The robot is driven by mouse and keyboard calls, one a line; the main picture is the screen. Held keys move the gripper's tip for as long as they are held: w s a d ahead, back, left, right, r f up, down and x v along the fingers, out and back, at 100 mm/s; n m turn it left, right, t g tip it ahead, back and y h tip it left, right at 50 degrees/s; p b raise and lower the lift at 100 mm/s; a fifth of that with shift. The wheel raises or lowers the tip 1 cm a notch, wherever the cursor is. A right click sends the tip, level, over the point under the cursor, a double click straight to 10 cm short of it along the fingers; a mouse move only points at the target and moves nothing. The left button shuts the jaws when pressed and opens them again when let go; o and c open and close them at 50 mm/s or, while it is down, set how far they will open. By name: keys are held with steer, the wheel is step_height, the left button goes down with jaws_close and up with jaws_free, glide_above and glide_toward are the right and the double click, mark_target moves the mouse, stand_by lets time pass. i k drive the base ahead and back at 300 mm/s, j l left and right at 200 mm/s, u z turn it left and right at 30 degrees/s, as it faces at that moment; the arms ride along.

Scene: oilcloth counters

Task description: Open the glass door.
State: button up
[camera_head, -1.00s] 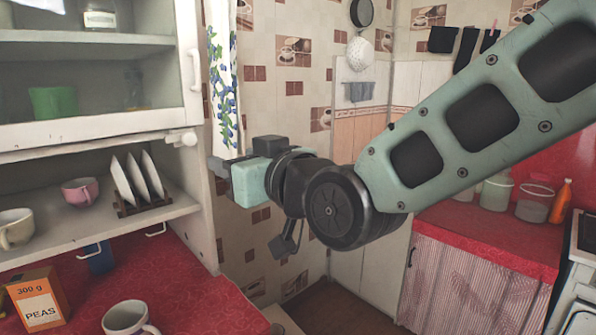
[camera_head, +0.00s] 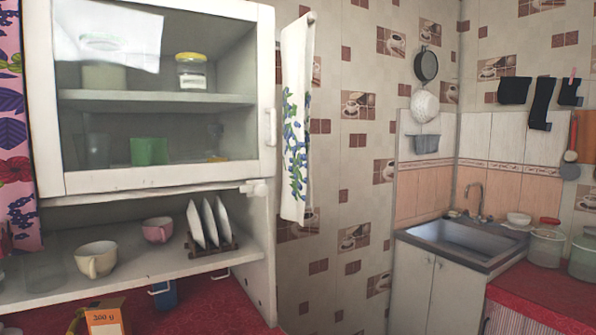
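The glass door (camera_head: 165,180) is a white-framed pane on the upper part of the white cabinet at the left. It looks shut. Its pale handle (camera_head: 270,127) stands on the right side of the frame. Through the glass I see a green cup (camera_head: 149,151), a jar with a yellow lid (camera_head: 191,71) and a shelf. My gripper and arm are out of view, so I cannot see where they are relative to the handle.
A towel (camera_head: 297,120) hangs just right of the cabinet. The open shelf below the door holds cups (camera_head: 97,259) and plates in a rack (camera_head: 209,222). A sink (camera_head: 465,240) stands at the back right. The space before the tiled wall looks clear.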

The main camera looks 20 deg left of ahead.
mark_target(53, 180)
steer(key=u, duration=1.45)
